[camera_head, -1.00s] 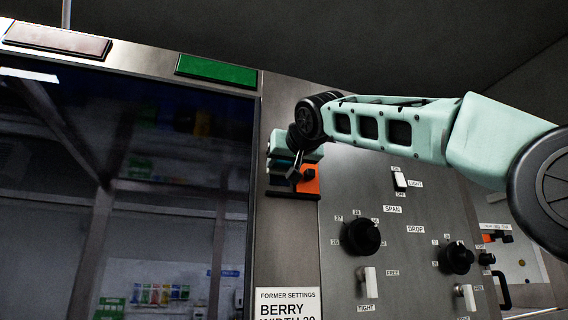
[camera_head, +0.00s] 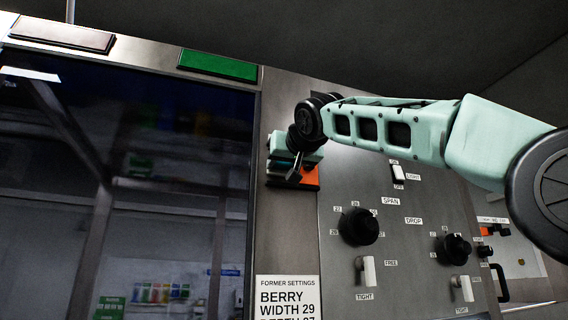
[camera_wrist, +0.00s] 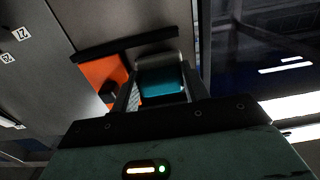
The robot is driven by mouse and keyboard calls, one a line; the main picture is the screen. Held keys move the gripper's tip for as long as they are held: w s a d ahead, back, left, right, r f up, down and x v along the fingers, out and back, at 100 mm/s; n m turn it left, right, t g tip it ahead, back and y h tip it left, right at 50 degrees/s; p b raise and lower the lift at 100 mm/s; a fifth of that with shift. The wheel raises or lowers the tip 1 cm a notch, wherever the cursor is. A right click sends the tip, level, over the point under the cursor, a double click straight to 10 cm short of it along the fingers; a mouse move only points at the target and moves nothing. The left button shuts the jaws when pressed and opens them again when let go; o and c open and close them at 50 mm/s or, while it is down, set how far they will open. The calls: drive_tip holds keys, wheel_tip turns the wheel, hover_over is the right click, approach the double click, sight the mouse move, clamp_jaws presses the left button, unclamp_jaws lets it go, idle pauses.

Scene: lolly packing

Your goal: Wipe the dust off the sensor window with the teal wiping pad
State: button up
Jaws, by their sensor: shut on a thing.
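The teal wiping pad (camera_wrist: 162,80) is between my gripper's fingers (camera_wrist: 158,92) in the wrist view, with a grey upper part behind its teal face. In the head view my gripper (camera_head: 292,168) is at the upper left of the steel panel, in front of an orange plate (camera_head: 311,176). The orange plate (camera_wrist: 104,84) also shows beside the pad in the wrist view, with a dark bar along its edge. I cannot make out the sensor window or any dust; the gripper and pad cover much of this spot. Whether the pad touches the plate is unclear.
Black knobs (camera_head: 359,226) and white switches (camera_head: 367,271) stand out from the panel, below and right of my gripper. A large dark glass door (camera_head: 130,190) is at left. A settings label (camera_head: 287,297) is below. A green plate (camera_head: 217,65) is above.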

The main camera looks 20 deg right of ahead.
drive_tip(key=shift+s+b, duration=1.2)
drive_tip(key=shift+s, duration=1.7)
drive_tip(key=shift+s, duration=0.15)
drive_tip(key=shift+s+b, duration=0.5)
drive_tip(key=shift+s, duration=0.85)
